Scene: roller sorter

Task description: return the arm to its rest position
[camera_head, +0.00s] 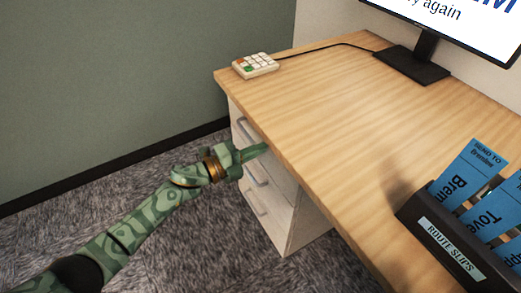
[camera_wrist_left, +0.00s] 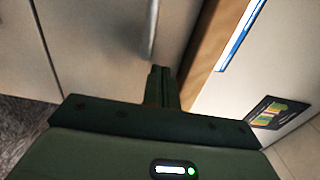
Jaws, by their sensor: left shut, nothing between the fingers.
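My left arm, patterned green, comes in from the lower left in the head view. Its gripper (camera_head: 256,152) is shut and empty, beside the front edge of the wooden desk (camera_head: 330,95) and in front of the drawers. In the left wrist view the shut fingers (camera_wrist_left: 160,80) point toward a pale panel and the brown desk edge (camera_wrist_left: 208,62). My right gripper is not in view.
A small keypad (camera_head: 256,64) sits at the desk's far left corner. A monitor (camera_head: 440,25) stands at the back. A dark route slips holder (camera_head: 450,250) with blue slips is at the right. White drawers (camera_head: 285,205) are under the desk. Carpet at left is clear.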

